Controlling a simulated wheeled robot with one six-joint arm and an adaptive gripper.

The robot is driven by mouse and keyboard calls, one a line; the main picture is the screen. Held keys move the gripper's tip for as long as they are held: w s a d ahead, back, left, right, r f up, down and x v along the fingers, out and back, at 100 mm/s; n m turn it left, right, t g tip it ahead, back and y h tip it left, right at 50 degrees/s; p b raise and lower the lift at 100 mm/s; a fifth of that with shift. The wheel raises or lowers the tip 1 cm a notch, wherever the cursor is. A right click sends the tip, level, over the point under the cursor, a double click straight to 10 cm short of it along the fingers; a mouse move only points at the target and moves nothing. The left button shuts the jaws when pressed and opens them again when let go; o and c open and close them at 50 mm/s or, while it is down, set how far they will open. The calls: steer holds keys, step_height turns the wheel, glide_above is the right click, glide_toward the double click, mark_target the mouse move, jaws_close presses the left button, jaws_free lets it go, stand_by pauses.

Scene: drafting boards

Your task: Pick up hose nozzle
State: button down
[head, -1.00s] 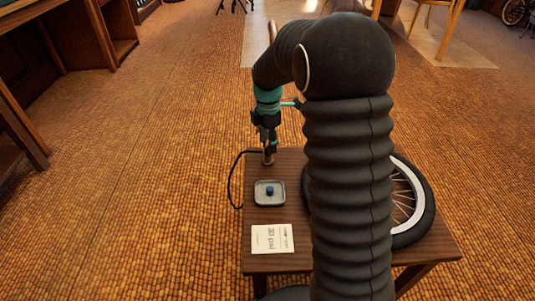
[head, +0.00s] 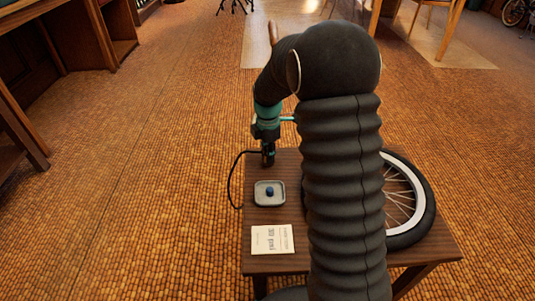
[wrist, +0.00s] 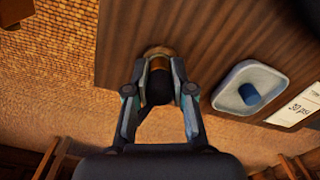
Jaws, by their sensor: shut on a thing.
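The hose nozzle (wrist: 158,66) shows in the wrist view as a brass and black piece between my gripper's fingers. My gripper (wrist: 160,80) is shut on it, with one finger against each side. In the head view my gripper (head: 268,156) points down at the back left corner of the small wooden table (head: 290,218). There it hides most of the nozzle. I cannot tell whether the nozzle touches the tabletop.
A grey square dish (head: 262,201) with a blue piece (head: 270,191) stands just in front of my gripper. A printed card (head: 272,239) lies nearer. A spoked wheel (head: 428,210) lies on the right. A black cable (head: 231,185) loops off the left edge.

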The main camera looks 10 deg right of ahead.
steer(key=shift+r, duration=0.1)
steer(key=shift+r, duration=0.45)
steer(key=r, duration=0.3)
steer(key=shift+d+r, duration=0.25)
steer(key=shift+d, duration=0.05)
steer(key=s+d+r, duration=0.2)
steer(key=d+r, duration=0.4)
steer(key=d, duration=0.4)
steer(key=shift+s+d+r+p, duration=0.2)
steer(key=shift+s+d+p, duration=0.1)
steer(key=shift+d, duration=0.1)
steer(key=shift+r+p, duration=0.8)
steer(key=shift+r, duration=0.15)
